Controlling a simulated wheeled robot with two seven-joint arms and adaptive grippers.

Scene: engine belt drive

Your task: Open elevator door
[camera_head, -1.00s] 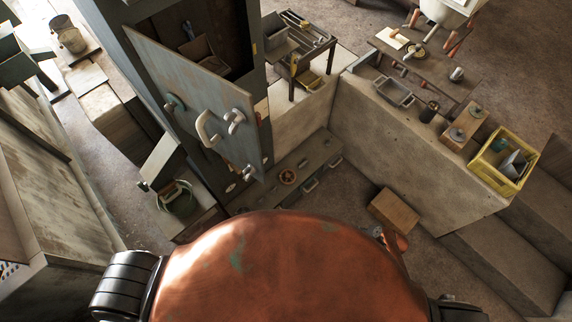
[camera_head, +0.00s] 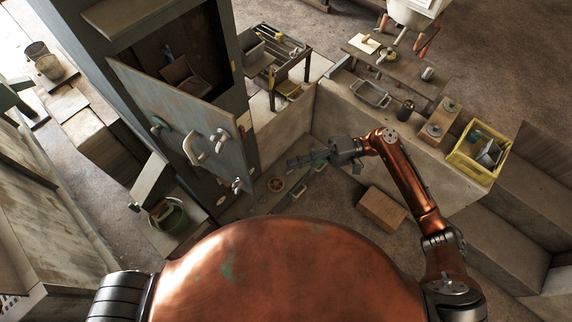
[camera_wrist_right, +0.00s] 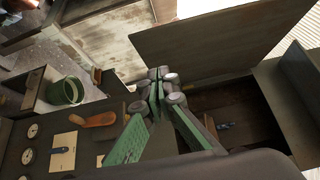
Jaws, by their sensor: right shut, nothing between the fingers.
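A worn grey metal door (camera_head: 177,115) stands partly open on a tall dark cabinet (camera_head: 95,50), the only door that I can make out as the elevator door. It has a pale curved handle (camera_head: 190,148) and several knobs. A broad panel that looks like this door (camera_wrist_right: 215,45) shows in the right wrist view, with a dark opening below it. My right gripper (camera_head: 290,162) is shut and empty, to the right of the door and apart from it in the head view. Its green-padded fingers (camera_wrist_right: 158,88) come together in the wrist view. My left gripper is not in view.
A low concrete wall (camera_head: 340,125) runs behind my right arm, with a yellow crate (camera_head: 477,155) at its right end. A cardboard-brown box (camera_head: 381,209) lies on the floor. A green bucket (camera_head: 167,214) stands left of the door's lower edge.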

